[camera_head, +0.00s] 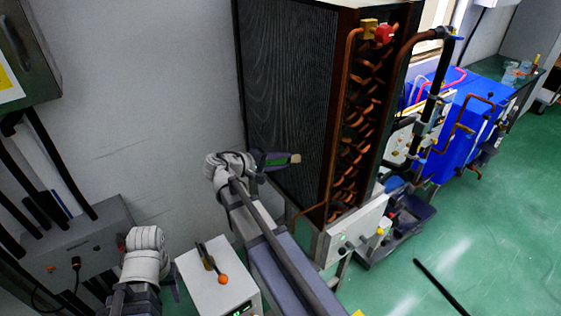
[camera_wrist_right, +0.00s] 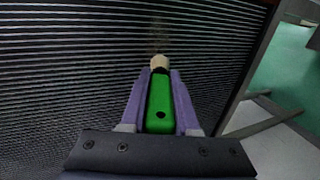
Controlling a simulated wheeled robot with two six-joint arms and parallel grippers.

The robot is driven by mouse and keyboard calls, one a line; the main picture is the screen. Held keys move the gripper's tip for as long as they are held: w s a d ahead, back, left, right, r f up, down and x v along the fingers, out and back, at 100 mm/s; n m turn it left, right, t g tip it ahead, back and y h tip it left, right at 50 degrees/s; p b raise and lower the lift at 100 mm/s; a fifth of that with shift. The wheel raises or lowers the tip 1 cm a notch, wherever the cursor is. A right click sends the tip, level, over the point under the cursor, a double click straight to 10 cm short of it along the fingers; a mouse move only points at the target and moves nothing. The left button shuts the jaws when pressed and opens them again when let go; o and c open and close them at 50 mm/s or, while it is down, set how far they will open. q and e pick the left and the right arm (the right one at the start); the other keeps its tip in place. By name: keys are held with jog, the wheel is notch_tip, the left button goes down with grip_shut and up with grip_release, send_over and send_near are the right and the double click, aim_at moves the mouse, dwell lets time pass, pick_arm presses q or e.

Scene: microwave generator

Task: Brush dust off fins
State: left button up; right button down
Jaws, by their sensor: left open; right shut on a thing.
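The dark finned panel (camera_head: 285,85) of the tall coil unit stands upright; its fine ridges fill most of the right wrist view (camera_wrist_right: 70,75). My right gripper (camera_head: 272,160) is in front of the lower part of this panel. Its purple fingers are shut on the green handle of a brush (camera_wrist_right: 160,103). The pale bristle tip (camera_wrist_right: 160,63) points at the fins; I cannot tell whether it touches them. A faint tan smudge (camera_wrist_right: 158,36) shows just beyond the tip. My left gripper (camera_head: 170,282) is low at the left, open, its fingers only partly visible.
A white box (camera_head: 212,272) with an orange-knobbed lever stands between my arms. Copper pipes (camera_head: 362,115) run along the unit's right side. Green floor (camera_head: 500,235) is open except for a black rod (camera_head: 440,285).

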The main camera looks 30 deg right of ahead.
jog(key=shift+s, duration=0.1)
jog(key=s, duration=0.3)
jog(key=shift+s, duration=0.3)
jog(key=shift+s, duration=0.1)
jog(key=s, duration=0.3)
jog(key=shift+s+d, duration=0.2)
jog(key=shift+d, duration=0.1)
jog(key=shift+w, duration=0.1)
jog(key=shift+w+a, duration=0.2)
jog(key=shift+w, duration=1.6)
